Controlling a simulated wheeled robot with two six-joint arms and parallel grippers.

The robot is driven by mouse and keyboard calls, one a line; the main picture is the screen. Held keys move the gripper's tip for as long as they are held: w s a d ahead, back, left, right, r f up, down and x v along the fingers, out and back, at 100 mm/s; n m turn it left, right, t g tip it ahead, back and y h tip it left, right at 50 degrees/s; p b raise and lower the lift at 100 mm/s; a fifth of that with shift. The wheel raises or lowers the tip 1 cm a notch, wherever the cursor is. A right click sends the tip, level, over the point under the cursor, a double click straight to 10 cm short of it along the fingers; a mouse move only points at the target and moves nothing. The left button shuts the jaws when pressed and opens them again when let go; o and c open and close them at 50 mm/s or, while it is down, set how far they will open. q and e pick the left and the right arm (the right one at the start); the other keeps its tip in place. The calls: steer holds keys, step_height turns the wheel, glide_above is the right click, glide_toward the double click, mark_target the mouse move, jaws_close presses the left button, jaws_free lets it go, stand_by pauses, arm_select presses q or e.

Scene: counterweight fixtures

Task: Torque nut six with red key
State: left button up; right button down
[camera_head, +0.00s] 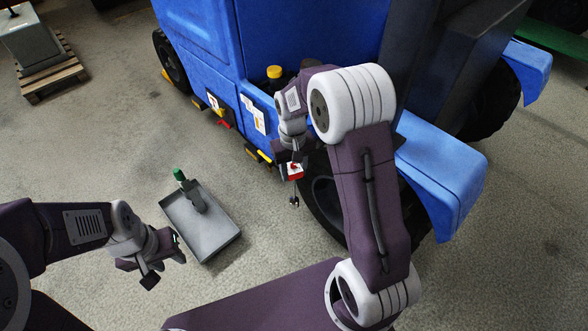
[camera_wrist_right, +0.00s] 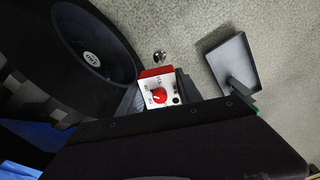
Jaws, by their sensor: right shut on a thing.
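The red key (camera_head: 295,173) is a small white and red tool with a shiny socket end hanging below it. In the right wrist view its white face carries a red knob (camera_wrist_right: 158,96). My right gripper (camera_head: 292,160) is shut on it, beside the front wheel (camera_head: 325,195) of the blue vehicle. The socket end points down, apart from the wheel as far as I can tell. The wheel hub (camera_wrist_right: 93,59) shows in the right wrist view. I cannot make out nut six or any numbered nuts. My left gripper (camera_head: 162,262) is open and empty, low on the left.
A grey tray (camera_head: 218,247) on the floor holds a green-handled tool (camera_head: 188,187). The blue vehicle (camera_head: 200,50) fills the back, with a blue fender (camera_head: 440,180) at right. A pallet (camera_head: 52,80) with a grey block stands far left.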

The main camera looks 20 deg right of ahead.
steer(key=s+f+n+g+h+b, duration=0.2)
steer(key=s+f+n+h+b, duration=0.15)
steer(key=f, duration=0.45)
steer(key=s+f+n+g+h+b, duration=0.1)
steer(key=s+f+n+h+b, duration=0.15)
steer(key=s+f+h, duration=0.35)
steer(key=w+a+f+n+t+h+b, duration=0.1)
steer(key=w+f+n+t+h+b, duration=0.3)
steer(key=f+n+t+h, duration=0.3)
steer(key=f+n+t+b, duration=0.1)
steer(key=t, duration=0.2)
steer(key=shift+a+f+b, duration=0.15)
steer(key=shift+a+b, duration=0.2)
steer(key=shift+a, duration=0.05)
steer(key=x, duration=0.4)
steer(key=shift+w+d+p, duration=0.2)
steer(key=shift+d+p, duration=0.15)
steer(key=shift+p, duration=0.05)
